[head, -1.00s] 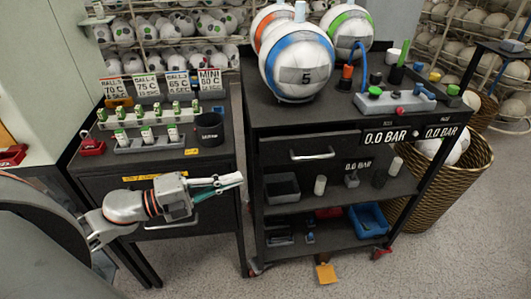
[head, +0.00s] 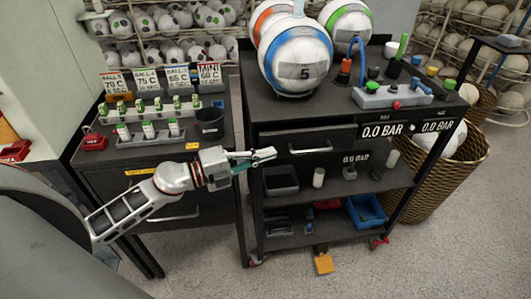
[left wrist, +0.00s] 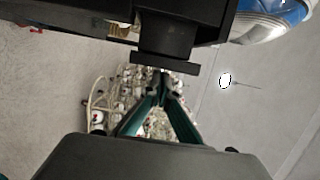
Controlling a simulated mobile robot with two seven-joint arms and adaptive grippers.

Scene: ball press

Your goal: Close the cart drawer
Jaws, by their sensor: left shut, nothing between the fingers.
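The black cart (head: 258,190) stands right of centre in the head view. Its drawer (head: 272,147), with a dark front and a silver bar handle (head: 310,149), is under the cart top. How far the drawer stands out is hard to tell. My left gripper (head: 270,155) is shut and empty, with its fingertips by the left part of the drawer front, left of the handle. I cannot tell whether they touch it. In the left wrist view the teal fingers (left wrist: 161,80) converge just below a dark block (left wrist: 165,45). My right gripper is not in view.
Balls, including a blue-and-white one (head: 293,60), and a grey control box (head: 390,96) sit on the cart top. Lower shelves hold a blue bin (head: 365,212) and small parts. A dark bench (head: 100,158) stands left, a wicker basket (head: 432,180) right.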

